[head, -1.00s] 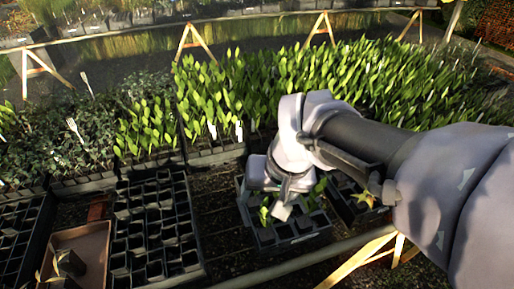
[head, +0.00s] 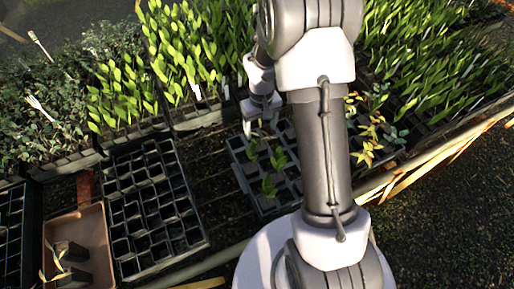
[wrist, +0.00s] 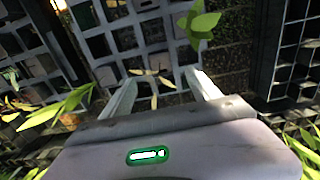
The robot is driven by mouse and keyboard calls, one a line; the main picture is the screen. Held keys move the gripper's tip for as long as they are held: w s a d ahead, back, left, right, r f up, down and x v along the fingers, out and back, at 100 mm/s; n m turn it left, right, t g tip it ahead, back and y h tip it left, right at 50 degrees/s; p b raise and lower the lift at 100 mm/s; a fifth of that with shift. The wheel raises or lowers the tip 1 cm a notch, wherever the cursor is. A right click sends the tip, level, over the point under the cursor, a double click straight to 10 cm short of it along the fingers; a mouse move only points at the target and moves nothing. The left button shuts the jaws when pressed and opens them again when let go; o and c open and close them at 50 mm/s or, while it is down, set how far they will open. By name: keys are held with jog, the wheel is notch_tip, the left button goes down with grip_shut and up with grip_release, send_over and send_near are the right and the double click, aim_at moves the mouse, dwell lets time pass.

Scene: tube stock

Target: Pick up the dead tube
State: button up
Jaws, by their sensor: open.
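The dead tube (wrist: 153,74), with dry tan, drooping leaves, shows in the wrist view between and just beyond the tips of my gripper (wrist: 161,78). The jaws are open, one finger on each side of it, and no grip shows. In the head view my gripper (head: 262,122) is over the back of a black cell tray (head: 238,172); the dead tube cannot be made out there. The tray also holds several green seedlings (head: 268,187). One green seedling (wrist: 200,22) stands close beyond the right finger in the wrist view.
A brown box (head: 95,222) with two dark tubes and withered leaves stands at left. An emptier black cell tray (head: 150,205) lies between. Yellow-red plants (head: 368,130) stand right of my arm. Dense green rows (head: 185,60) fill the back.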

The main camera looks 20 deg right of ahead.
aim_at(260, 145)
jog(key=f+b, duration=0.3)
jog(key=f, duration=0.8)
jog(key=shift+w+f, duration=0.1)
jog(key=shift+w, duration=0.1)
jog(key=shift+c, duration=0.6)
grip_shut()
